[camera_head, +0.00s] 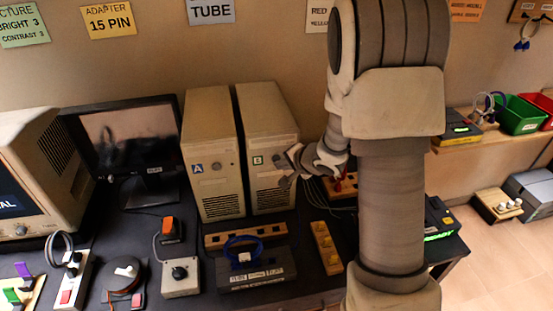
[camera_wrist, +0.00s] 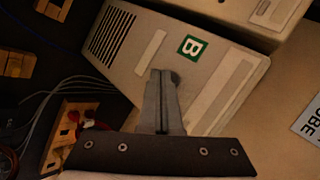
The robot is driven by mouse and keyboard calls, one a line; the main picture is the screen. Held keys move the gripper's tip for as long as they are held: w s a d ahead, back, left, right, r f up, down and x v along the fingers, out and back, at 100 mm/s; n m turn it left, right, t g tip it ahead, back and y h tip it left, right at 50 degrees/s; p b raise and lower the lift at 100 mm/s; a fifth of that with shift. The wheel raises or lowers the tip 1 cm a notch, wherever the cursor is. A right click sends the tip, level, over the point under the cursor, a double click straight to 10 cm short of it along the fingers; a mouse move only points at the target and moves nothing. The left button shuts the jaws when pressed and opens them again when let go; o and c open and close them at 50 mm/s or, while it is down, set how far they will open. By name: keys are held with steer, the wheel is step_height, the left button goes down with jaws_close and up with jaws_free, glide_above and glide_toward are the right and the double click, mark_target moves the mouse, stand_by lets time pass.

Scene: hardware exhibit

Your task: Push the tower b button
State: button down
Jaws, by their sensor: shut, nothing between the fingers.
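Tower B (camera_head: 267,130) is a beige computer tower with a dark green B label, standing upright on the dark table. Tower A (camera_head: 211,150), with a blue A label, stands just left of it. My gripper (camera_head: 287,178) is shut and empty at the front right of tower B. In the wrist view the shut fingers (camera_wrist: 163,76) point at the front of tower B (camera_wrist: 128,60), just below the B label. A dark round button (camera_wrist: 175,77) shows partly beside the fingertips; the rest of it is hidden behind them. I cannot tell whether the fingertips touch it.
A black monitor (camera_head: 127,145) stands left of the towers. A wooden strip (camera_head: 326,247), a dark box with a blue cable (camera_head: 256,272) and a grey switch box (camera_head: 180,278) lie in front. A board with red plugs (camera_head: 343,186) is close right of my gripper.

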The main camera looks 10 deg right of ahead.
steer(key=shift+w, duration=0.25)
steer(key=shift+w+p, duration=0.15)
steer(key=shift+p, duration=0.15)
stand_by(0.4)
steer(key=shift+s, duration=0.6)
steer(key=shift+s, duration=0.15)
steer(key=s, duration=0.5)
steer(key=shift+s+p, duration=0.3)
steer(key=shift+s, duration=0.05)
